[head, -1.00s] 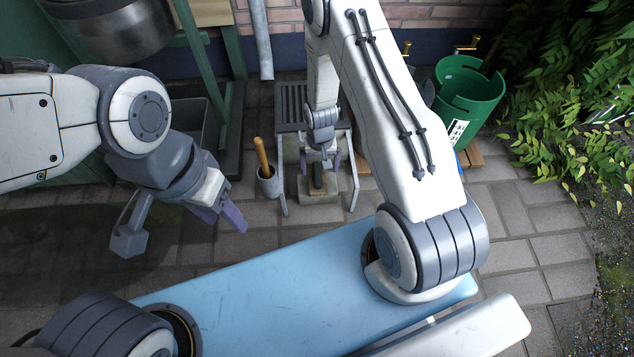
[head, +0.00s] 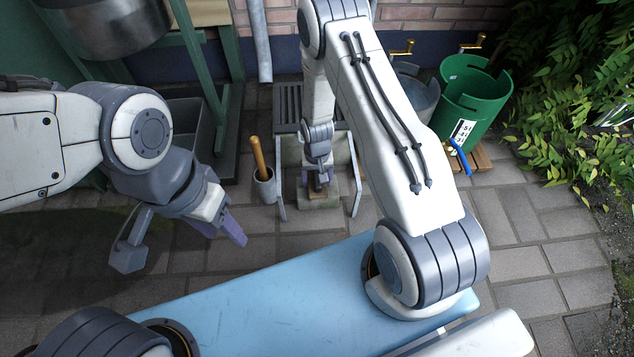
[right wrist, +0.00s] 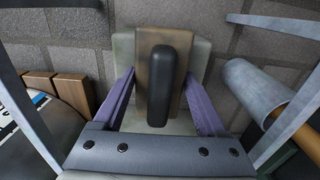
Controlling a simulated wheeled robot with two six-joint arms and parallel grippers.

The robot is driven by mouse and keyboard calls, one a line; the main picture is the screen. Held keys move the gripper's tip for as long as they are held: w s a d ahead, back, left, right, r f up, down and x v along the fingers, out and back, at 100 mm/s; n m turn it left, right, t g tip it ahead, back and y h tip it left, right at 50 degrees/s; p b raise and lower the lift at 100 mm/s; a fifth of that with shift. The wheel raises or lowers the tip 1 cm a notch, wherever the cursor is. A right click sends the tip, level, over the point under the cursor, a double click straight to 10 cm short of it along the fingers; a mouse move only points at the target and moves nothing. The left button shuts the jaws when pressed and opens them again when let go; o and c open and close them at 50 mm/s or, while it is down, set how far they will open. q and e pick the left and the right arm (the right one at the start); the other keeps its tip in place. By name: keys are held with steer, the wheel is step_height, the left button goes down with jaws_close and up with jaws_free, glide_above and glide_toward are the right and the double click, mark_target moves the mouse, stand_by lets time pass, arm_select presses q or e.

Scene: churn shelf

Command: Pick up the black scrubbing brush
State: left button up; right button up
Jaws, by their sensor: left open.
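The black scrubbing brush (right wrist: 159,88) is a dark, rounded elongated shape in the right wrist view. It lies on a brown piece on top of a pale block (right wrist: 204,60). My right gripper (right wrist: 160,74) is open, with one purple finger on each side of the brush and a visible gap on both sides. In the head view, my right gripper (head: 317,174) is low over the pale block, and the brush is mostly hidden by it. My left gripper (head: 182,255) is open and empty at the left, away from the brush.
A grey cup with a wooden handle (head: 258,158) stands just left of the slatted stool (head: 289,104). A green bucket (head: 472,100) stands on a wooden pallet (head: 482,157) at the right. A brick wall is behind. Open paving lies at the right.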

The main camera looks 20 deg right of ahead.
jaws_close()
steer(key=shift+r, duration=0.1)
steer(key=shift+r+p, duration=0.5)
steer(key=shift+p, duration=0.05)
step_height(320, 180, up, 4)
steer(key=p, duration=0.3)
steer(key=shift+f, duration=0.2)
steer(key=s+d+r+p, duration=0.6)
steer(key=s+d, duration=0.2)
steer(key=shift+s+r, duration=0.15)
steer(key=shift+s, duration=0.15)
